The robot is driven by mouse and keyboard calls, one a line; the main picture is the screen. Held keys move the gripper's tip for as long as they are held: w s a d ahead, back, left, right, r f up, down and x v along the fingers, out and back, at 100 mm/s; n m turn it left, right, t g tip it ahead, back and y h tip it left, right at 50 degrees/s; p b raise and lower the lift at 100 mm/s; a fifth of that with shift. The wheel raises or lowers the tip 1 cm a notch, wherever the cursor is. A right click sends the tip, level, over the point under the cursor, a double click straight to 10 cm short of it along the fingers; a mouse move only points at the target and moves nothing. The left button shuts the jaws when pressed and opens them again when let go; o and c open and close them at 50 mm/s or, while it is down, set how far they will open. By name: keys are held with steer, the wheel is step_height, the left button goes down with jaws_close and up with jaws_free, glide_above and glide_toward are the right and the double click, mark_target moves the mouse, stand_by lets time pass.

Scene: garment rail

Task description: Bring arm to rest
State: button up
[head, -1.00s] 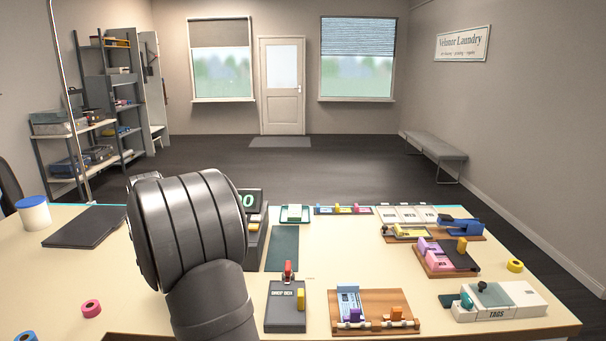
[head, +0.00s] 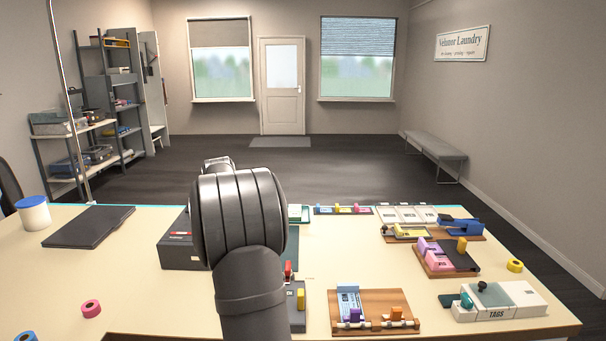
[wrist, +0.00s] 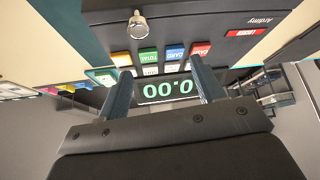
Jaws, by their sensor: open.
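My gripper (wrist: 160,84) shows in the wrist view with two dark fingers apart and nothing between them. It is over or close to a dark cash register (wrist: 200,25) with coloured keys and a lit green display (wrist: 168,89), which appears upside down. I cannot tell the gap between fingers and register. In the head view my arm rises from the bottom edge, left of centre, and its thick dark link hides the gripper. The register's left part (head: 180,250) shows to the left of the arm.
A dark drop box (head: 297,312) stands partly behind my arm. To its right are a wooden board (head: 405,300) with clips and a tag machine (head: 500,303). More small stations line the table's right side. A black pad (head: 90,227) and white tub (head: 33,212) stand left.

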steer(key=w+d+m, duration=0.1)
steer(key=w+d, duration=0.1)
steer(key=d, duration=0.4)
steer(key=shift+w+d+h, duration=0.4)
steer(key=s+a+n+y, duration=0.1)
steer(key=s+a, duration=0.4)
steer(key=a, duration=0.4)
steer(key=s+a+n+y, duration=0.1)
steer(key=s+a, duration=0.4)
steer(key=a, duration=0.5)
steer(key=shift+n, duration=0.8)
steer(key=shift+s, duration=0.1)
